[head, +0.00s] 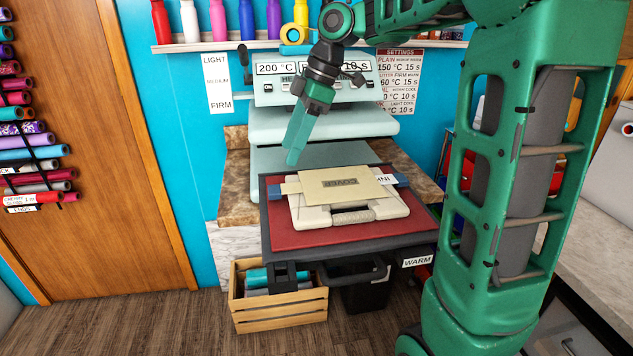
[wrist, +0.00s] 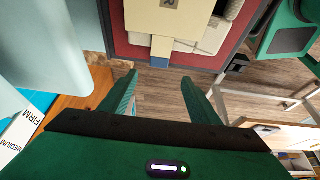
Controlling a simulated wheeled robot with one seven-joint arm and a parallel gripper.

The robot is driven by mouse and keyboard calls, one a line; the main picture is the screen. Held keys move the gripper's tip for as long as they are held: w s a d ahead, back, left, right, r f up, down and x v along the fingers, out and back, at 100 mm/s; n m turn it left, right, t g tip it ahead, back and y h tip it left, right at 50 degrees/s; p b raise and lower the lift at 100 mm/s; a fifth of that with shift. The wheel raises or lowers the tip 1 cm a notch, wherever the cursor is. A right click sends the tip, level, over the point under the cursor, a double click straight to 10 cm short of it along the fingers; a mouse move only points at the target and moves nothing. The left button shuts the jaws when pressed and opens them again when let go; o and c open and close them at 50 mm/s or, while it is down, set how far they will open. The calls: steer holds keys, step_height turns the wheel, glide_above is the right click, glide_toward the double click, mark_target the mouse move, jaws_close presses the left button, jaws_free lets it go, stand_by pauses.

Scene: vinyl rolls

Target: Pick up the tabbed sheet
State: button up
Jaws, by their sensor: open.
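The tabbed sheet (head: 335,194) is a tan sheet with upside-down lettering, like "COVER". It lies flat on top of a cream case with a handle (head: 352,216). A narrow, paler tab (head: 290,188) sticks out from its left side in the head view. In the wrist view the sheet (wrist: 170,18) is at the top edge and its tab (wrist: 161,48) points down toward my gripper.
The pale green press (head: 330,124) stands close behind. A wooden crate (head: 280,318) with rolls sits below on the floor.

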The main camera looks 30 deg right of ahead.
mark_target(275, 189)
steer(key=x, duration=1)
steer(key=shift+w+d+f, duration=0.1)
steer(key=shift+w+f, duration=0.05)
steer(key=shift+f, duration=0.1)
steer(key=c, duration=1.1)
steer(key=shift+c, duration=0.2)
steer(key=shift+r, duration=0.1)
